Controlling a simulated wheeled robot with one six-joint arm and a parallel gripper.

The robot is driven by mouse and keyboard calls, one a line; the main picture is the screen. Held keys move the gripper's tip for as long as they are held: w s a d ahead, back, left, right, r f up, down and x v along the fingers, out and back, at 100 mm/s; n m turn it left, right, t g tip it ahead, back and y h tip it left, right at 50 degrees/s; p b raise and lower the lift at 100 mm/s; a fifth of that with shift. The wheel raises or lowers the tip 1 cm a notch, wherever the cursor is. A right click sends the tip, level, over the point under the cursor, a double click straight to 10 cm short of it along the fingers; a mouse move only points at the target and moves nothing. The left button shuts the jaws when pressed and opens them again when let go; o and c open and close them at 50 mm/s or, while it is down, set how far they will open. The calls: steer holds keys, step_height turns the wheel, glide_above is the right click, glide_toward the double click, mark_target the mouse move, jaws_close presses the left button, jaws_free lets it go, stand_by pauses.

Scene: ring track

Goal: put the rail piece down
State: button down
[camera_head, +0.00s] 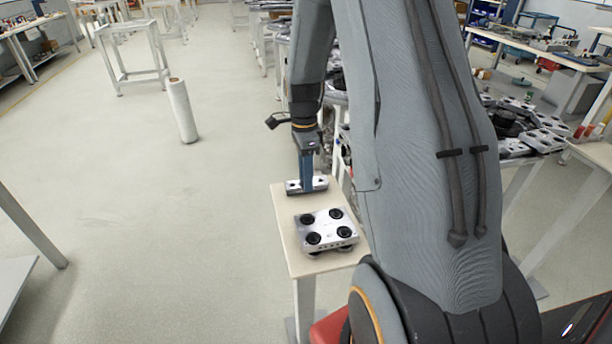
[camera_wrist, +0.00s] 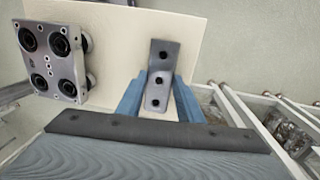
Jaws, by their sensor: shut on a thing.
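The rail piece (camera_head: 308,185) is a short silver metal block with dark holes. In the head view it is at the far end of a small cream-topped table (camera_head: 290,239), at or just above its surface; I cannot tell if it touches. My gripper (camera_head: 306,180) points down and is shut on it. In the wrist view the rail piece (camera_wrist: 160,76) shows three dark holes in a row, and the blue fingers of my gripper (camera_wrist: 160,95) sit on either side of it. The cream tabletop (camera_wrist: 122,70) lies behind it.
A silver plate carriage with black rollers (camera_head: 326,230) sits on the same table, nearer the camera; it also shows in the wrist view (camera_wrist: 50,58). A white roll (camera_head: 182,110) stands on the floor at left. Cluttered workbenches (camera_head: 530,125) lie at right.

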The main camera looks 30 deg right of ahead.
steer(key=shift+f, duration=0.1)
steer(key=c, duration=1.2)
jaws_free()
step_height(320, 180, up, 11)
steer(key=w+b, duration=0.1)
steer(key=b, duration=0.2)
steer(key=s+a+f+n, duration=0.2)
steer(key=s+a+n, duration=0.3)
steer(key=n, duration=0.2)
steer(key=s+a+f+n+t, duration=0.1)
steer(key=s+a+f+n, duration=0.1)
steer(key=s+a+n, duration=0.3)
steer(key=s+a+f+n+t, duration=0.1)
steer(key=s+a+f+n, duration=0.1)
steer(key=s+a+n, duration=0.3)
steer(key=shift+s+a+n, duration=0.1)
steer(key=shift+s+n, duration=0.4)
steer(key=shift+n, duration=0.6)
steer(key=shift+s+a+n, duration=0.1)
steer(key=shift+s+n, duration=0.35)
steer(key=shift+n, duration=0.65)
steer(key=shift+d, duration=0.1)
